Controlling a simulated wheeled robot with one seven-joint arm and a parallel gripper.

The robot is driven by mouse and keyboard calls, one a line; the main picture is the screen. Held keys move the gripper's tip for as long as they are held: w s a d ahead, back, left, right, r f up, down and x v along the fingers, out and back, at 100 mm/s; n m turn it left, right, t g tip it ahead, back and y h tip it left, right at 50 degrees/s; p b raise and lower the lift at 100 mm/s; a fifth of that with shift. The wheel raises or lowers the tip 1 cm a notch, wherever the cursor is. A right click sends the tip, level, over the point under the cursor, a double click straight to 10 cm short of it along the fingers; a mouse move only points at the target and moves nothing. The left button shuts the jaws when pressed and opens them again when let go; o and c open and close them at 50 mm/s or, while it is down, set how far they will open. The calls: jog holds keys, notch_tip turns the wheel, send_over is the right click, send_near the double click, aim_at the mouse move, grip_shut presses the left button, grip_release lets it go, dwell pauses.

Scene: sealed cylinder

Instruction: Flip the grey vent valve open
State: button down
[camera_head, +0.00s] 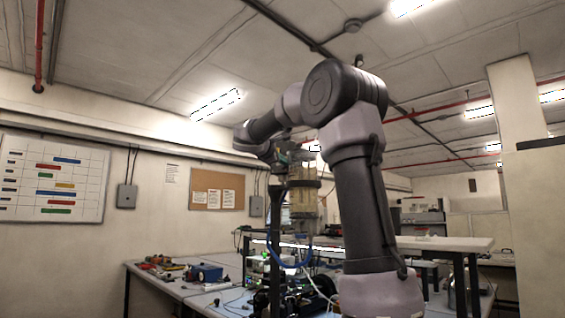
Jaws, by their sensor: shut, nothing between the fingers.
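A sealed cylinder (303,198) with a pale yellowish, see-through body and dark bands stands upright near the middle of the view, behind my arm. My gripper (287,160) is small and dark at the end of my arm, close to the cylinder's top. It is shut with nothing held. I cannot tell whether it touches the cylinder. The grey vent valve is too small or hidden to make out, so its position cannot be told.
A dark upright post (276,240) stands just left of the cylinder. A workbench (190,290) below carries a blue box (205,273), tools, cables and dark equipment. A raised shelf (440,243) runs to the right. Open air lies left of the cylinder.

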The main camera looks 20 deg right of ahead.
jog(key=n+g, duration=0.1)
jog(key=n, duration=0.1)
jog(key=s+n+g, duration=0.1)
jog(key=n, duration=0.1)
jog(key=s+n+g, duration=0.1)
jog(key=n, duration=0.1)
jog(key=shift+d+r+n, duration=0.25)
jog(key=shift+d+n, duration=0.05)
jog(key=shift+d, duration=0.05)
jog(key=shift+s+d+r+n+g, duration=0.1)
jog(key=shift+s+r+n+g, duration=0.1)
jog(key=shift+n+g, duration=0.4)
jog(key=shift+s+d+r+n+g, duration=0.1)
jog(key=shift+s+r+n+g, duration=0.15)
jog(key=shift+n, duration=0.55)
jog(key=shift+w+f, duration=0.1)
jog(key=shift+w, duration=0.05)
jog(key=shift+w+a+r, duration=0.3)
jog(key=shift+w+r, duration=0.1)
jog(key=shift+w, duration=0.25)
